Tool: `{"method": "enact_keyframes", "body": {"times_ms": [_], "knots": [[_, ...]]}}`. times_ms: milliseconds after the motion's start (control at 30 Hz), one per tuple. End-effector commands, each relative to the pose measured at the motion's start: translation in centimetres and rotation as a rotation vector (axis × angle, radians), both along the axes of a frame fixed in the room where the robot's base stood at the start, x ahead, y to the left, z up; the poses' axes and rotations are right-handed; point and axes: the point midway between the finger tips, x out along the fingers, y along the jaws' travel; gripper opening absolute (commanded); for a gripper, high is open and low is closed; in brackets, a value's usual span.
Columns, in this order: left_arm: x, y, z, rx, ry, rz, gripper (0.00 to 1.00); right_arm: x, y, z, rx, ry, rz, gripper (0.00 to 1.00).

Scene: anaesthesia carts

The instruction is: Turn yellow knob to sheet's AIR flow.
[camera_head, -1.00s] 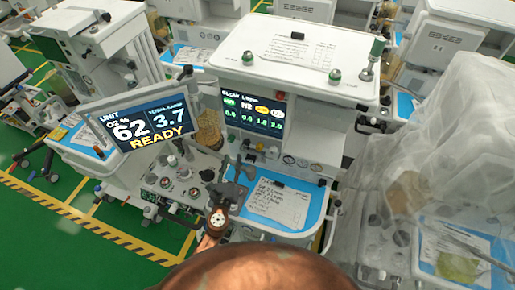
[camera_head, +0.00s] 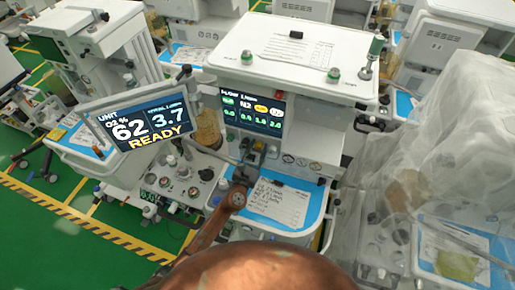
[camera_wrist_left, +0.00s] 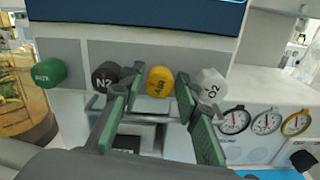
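The yellow knob (camera_wrist_left: 160,80), marked AIR, is in a row under the display in the left wrist view. A black N2 knob (camera_wrist_left: 104,77) is left of it and a white O2 knob (camera_wrist_left: 209,88) right of it. My left gripper (camera_wrist_left: 157,82) is open, with one finger on each side of the yellow knob; I cannot tell whether they touch it. In the head view my left gripper (camera_head: 254,152) is at the panel below the flow display (camera_head: 253,110) and covers some knobs. A written sheet (camera_head: 279,205) lies on the blue tray. My right gripper is not in view.
A green knob (camera_wrist_left: 49,72) is at the row's far left. Several gauges (camera_wrist_left: 267,122) sit right of the knobs. A tilted monitor (camera_head: 138,118) stands left of my arm. A sheet-draped cart (camera_head: 435,165) is on the right. Another paper lies on the cart's top.

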Motion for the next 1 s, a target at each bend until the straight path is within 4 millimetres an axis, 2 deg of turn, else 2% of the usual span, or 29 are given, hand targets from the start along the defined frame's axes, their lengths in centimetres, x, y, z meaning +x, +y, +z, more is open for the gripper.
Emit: {"method": "enact_keyframes", "body": {"times_ms": [167,600,1000], "knots": [[-0.01,0.02,-0.02,-0.001,0.0,0.0,0.3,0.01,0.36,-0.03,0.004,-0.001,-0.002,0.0],[-0.04,0.05,-0.02,-0.001,0.001,0.001,0.01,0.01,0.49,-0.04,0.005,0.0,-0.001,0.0],[-0.05,0.05,-0.15,-0.077,0.025,0.001,0.0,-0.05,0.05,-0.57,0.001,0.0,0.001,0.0]]}}
